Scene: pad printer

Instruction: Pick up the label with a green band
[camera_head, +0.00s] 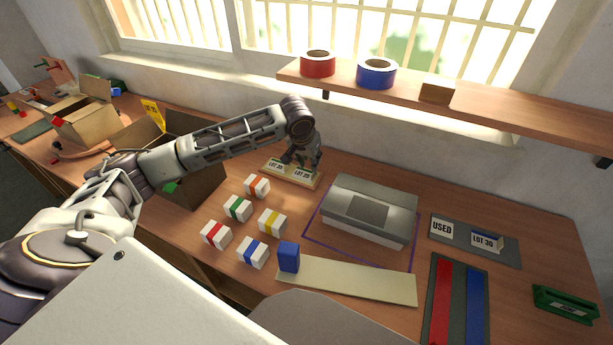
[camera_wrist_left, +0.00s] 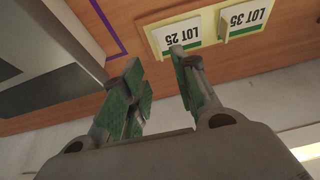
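Two white labels, LOT 35 (camera_head: 276,165) and LOT 25 (camera_head: 301,174), stand side by side on a pale wooden holder (camera_head: 311,187) at the back of the table. In the left wrist view, LOT 25 (camera_wrist_left: 178,31) and LOT 35 (camera_wrist_left: 243,16) appear upside down, each with a green strip along its lower picture edge. My left gripper (camera_head: 301,158) is over the holder, partly covering the labels' surroundings. In the left wrist view its green-padded fingers (camera_wrist_left: 156,60) are apart with nothing between them, and LOT 25 lies just beyond the tips. My right gripper is out of view.
A grey printer (camera_head: 371,207) stands right of the holder inside a purple outline. Several banded white boxes (camera_head: 237,208) are in front. A grey mat (camera_head: 509,252) carries a LOT 30 label (camera_head: 485,241). A shelf (camera_head: 515,117) overhangs behind. An open carton (camera_head: 205,190) is at left.

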